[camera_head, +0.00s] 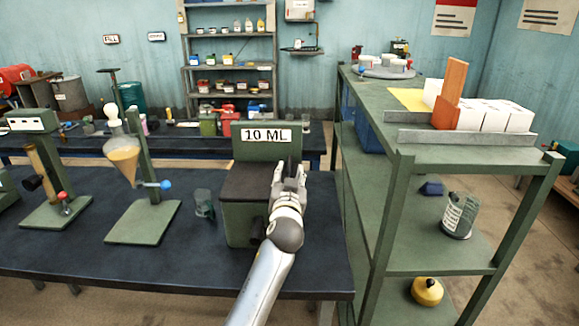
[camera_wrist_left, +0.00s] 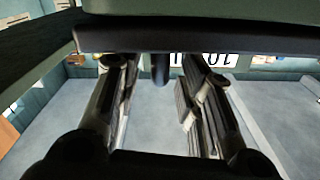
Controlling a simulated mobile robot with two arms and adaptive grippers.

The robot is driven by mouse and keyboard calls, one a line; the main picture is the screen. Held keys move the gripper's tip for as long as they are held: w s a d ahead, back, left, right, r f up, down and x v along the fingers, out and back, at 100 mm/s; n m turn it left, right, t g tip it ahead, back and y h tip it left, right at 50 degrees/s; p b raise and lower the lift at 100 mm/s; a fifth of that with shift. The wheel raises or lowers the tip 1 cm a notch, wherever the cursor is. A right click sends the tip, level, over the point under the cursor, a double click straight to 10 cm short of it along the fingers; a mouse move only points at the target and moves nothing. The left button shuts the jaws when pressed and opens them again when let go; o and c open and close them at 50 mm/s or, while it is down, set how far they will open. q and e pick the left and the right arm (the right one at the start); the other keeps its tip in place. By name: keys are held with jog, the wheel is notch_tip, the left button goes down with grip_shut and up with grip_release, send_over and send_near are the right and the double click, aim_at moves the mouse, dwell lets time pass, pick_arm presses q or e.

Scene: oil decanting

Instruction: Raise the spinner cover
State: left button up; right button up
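The spinner is a green box (camera_head: 236,226) with a flat dark cover (camera_head: 245,184) on top, at the right end of the dark table. A green back panel with a "10 ML" label (camera_head: 265,135) stands upright behind the cover. My left gripper (camera_head: 290,174) is at the right side of the cover. In the left wrist view the fingers (camera_wrist_left: 160,78) are apart with a gap between them. The dark edge of the cover (camera_wrist_left: 190,40) crosses close beyond them, and a short dark peg (camera_wrist_left: 160,69) shows in the gap. I cannot tell whether the fingers touch the cover. My right gripper is not in view.
A green shelf rack (camera_head: 400,215) stands close on the right, with white boxes (camera_head: 494,115) on top. The table's front left is clear.

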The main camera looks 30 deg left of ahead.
pick_arm(q)
jog(key=shift+x, duration=1.85)
grip_shut()
